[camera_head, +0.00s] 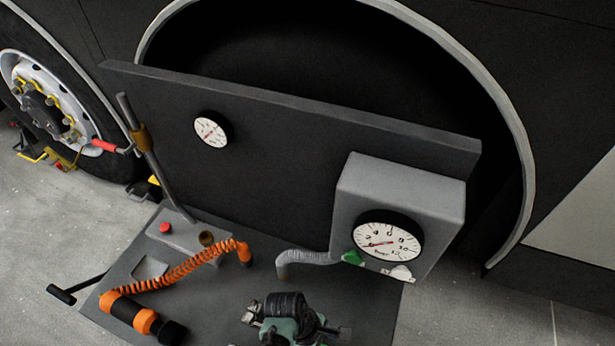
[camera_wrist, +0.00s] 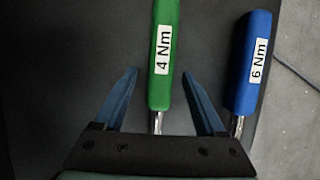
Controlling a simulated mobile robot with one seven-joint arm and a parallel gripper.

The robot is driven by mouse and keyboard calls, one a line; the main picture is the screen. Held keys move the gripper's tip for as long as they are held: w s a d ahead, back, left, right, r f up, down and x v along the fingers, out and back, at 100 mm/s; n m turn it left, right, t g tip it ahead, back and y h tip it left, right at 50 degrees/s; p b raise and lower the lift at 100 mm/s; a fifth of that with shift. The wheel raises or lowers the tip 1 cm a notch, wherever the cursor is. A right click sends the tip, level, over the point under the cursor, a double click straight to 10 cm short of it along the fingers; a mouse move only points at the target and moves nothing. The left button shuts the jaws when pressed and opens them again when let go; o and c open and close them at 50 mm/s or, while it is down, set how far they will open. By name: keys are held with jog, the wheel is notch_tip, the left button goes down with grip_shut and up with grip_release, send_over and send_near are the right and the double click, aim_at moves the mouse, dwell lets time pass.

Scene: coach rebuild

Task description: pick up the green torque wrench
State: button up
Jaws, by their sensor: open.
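In the wrist view the green torque wrench (camera_wrist: 164,50) has a long green handle with a white "4 Nm" label and a metal shaft at its lower end. My gripper (camera_wrist: 159,74) is open, with one blue finger on each side of the wrench. The lower handle and shaft lie between the fingers in the picture, with gaps on both sides. I cannot tell the depth between fingers and handle. The shaft's lower end is hidden behind the gripper body. I cannot make out the wrench in the head view.
In the head view, a grey gauge box (camera_head: 398,205), a dark upright panel (camera_head: 290,160), an orange coiled hose (camera_head: 190,268) and an orange-black cylinder (camera_head: 140,318) crowd the area before the wheel arch.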

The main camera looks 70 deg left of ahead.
jog(key=shift+c, duration=0.3)
grip_shut()
dwell(1.1)
